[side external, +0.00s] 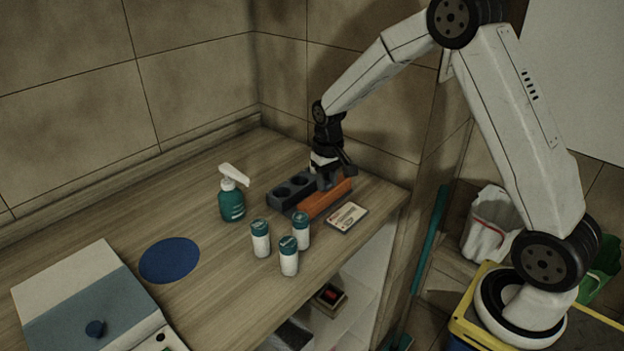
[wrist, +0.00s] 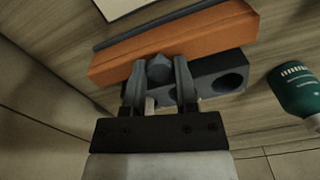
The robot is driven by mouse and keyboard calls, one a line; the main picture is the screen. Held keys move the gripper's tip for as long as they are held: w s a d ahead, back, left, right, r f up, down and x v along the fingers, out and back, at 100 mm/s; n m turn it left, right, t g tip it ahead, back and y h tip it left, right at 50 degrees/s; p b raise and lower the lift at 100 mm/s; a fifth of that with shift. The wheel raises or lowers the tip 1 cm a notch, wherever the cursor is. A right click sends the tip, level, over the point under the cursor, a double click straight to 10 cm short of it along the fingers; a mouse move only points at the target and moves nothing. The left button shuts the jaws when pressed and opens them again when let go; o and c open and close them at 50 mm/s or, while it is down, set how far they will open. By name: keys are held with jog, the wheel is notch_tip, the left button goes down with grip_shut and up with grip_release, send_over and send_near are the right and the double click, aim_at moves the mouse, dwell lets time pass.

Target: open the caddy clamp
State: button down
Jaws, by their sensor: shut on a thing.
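The caddy (side external: 288,190) is a dark grey block with round holes, standing on the wooden counter; it also shows in the wrist view (wrist: 208,90). A long orange bar (side external: 325,198) lies along its side and shows in the wrist view (wrist: 205,35). I take it to be part of the clamp. My gripper (side external: 327,184) is over the caddy's right end, by the bar. In the wrist view, its fingers (wrist: 159,73) are shut on a dark faceted knob (wrist: 159,67) beside the orange bar. The fingers and my wrist hide part of the caddy.
Several white vials with teal caps (side external: 289,255) stand in front of the caddy. A teal spray bottle (side external: 231,199) stands to its left. A small labelled card (side external: 346,216) lies near the counter's edge. A blue disc (side external: 169,260) and a box (side external: 90,305) are further left.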

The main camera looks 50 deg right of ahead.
aim_at(327, 185)
jog(key=shift+r, duration=0.1)
jog(key=shift+c, duration=1.9)
grip_release()
jog(key=shift+r, duration=0.1)
jog(key=shift+r, duration=3.8)
jog(key=shift+s+a+f, duration=0.15)
jog(key=shift+s+a, duration=0.2)
jog(key=s+a+f+n+t, duration=0.1)
jog(key=s+a, duration=0.3)
jog(key=s, duration=0.4)
jog(key=s+a+f+n+t, duration=0.1)
jog(key=s+a+f+n, duration=0.1)
jog(key=s, duration=0.6)
jog(key=shift+s+a+f+t, duration=0.35)
jog(key=shift+a+f, duration=0.45)
jog(key=shift+a, duration=0.4)
